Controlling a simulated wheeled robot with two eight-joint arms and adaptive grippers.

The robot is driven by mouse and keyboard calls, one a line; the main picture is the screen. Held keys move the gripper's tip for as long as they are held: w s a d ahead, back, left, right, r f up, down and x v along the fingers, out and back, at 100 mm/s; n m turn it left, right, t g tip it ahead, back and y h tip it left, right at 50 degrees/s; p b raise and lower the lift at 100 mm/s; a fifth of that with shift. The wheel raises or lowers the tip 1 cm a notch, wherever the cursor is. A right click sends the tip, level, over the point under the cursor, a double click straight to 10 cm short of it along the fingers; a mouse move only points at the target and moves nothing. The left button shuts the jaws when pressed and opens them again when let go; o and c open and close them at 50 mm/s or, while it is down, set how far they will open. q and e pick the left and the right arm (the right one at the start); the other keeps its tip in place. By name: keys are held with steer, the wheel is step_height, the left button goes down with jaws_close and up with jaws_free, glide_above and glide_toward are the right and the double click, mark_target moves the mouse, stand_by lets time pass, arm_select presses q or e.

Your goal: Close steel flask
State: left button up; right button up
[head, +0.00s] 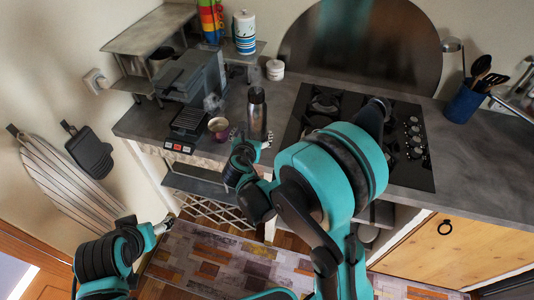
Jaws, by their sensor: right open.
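The steel flask (257,115) stands upright on the grey counter, to the right of a dark coffee machine. Its upper end looks darker, and I cannot tell whether a lid is on it. My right gripper (252,138) is open at the near side of the flask's lower part. Its fingertips are small here, and I cannot tell whether they touch the flask. My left gripper (166,223) hangs low at the left, in front of the counter and well away from the flask. Its finger opening is too small to read.
A dark red mug (219,127) stands close left of the flask, beside the coffee machine (190,85). A white lidded jar (275,69) is behind. The black hob (407,150) lies right, partly hidden by my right arm. A blue utensil holder (463,104) stands farther right.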

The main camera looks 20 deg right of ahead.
steer(key=s+d+r+m+g+y, duration=0.1)
steer(key=s+d+r+m+g, duration=0.1)
steer(key=s+m, duration=0.5)
steer(key=s+d+r+m+g+y, duration=0.1)
steer(key=s+d+r+m, duration=0.1)
steer(key=s+m, duration=0.55)
steer(key=s+a+m+g+y, duration=0.2)
steer(key=s+m+y, duration=0.1)
steer(key=s+m, duration=0.8)
steer(key=m, duration=0.4)
steer(key=shift+s+a+r+y, duration=0.15)
steer(key=shift+s+y, duration=0.05)
steer(key=shift+y, duration=0.1)
steer(key=shift+m, duration=0.25)
step_height(320, 180, down, 5)
steer(key=b, duration=0.4)
steer(key=shift+r+b, duration=0.1)
steer(key=shift+b, duration=0.3)
